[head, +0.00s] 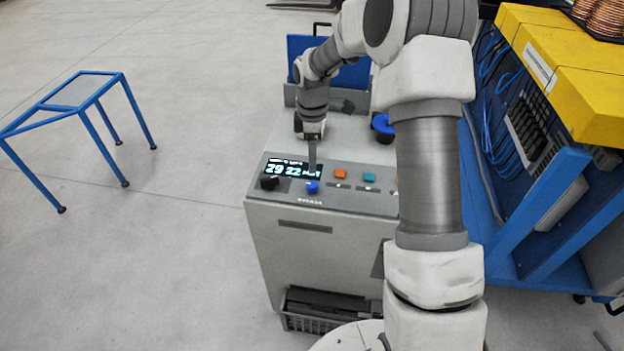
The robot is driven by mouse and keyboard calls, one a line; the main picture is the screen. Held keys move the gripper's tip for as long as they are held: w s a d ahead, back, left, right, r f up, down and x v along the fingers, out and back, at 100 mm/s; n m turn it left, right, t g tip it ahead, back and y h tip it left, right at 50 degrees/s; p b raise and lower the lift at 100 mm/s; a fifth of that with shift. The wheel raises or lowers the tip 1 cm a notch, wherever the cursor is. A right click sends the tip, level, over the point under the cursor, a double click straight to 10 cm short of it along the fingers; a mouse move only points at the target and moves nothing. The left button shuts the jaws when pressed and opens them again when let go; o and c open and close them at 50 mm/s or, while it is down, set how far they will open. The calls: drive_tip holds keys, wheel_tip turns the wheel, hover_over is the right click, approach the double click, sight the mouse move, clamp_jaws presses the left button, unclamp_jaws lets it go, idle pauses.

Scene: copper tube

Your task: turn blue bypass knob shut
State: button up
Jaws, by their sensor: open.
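The blue knob (312,187) sits on the sloped front panel of a grey machine (300,236), just right of a black knob (270,183). My gripper (312,168) points down just above the blue knob, in front of the lit display (283,170). The jaws are open, but the fingers look small and nearly edge-on here. I cannot tell whether they touch the knob or stand around it. The knob's turned position is too small to read.
Orange (341,174) and teal (370,177) buttons lie right of the knob. A larger blue round part (382,125) stands on the machine top. A blue rack with yellow covers (560,60) is close on the right. A blue frame stand (85,95) is at left, with open floor between.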

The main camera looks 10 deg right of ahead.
sight(312, 184)
wheel_tip(312, 184, down, 10)
drive_tip(key=shift+r+p, duration=0.15)
drive_tip(key=shift+p, duration=0.25)
drive_tip(key=shift+c, duration=0.4)
clamp_jaws()
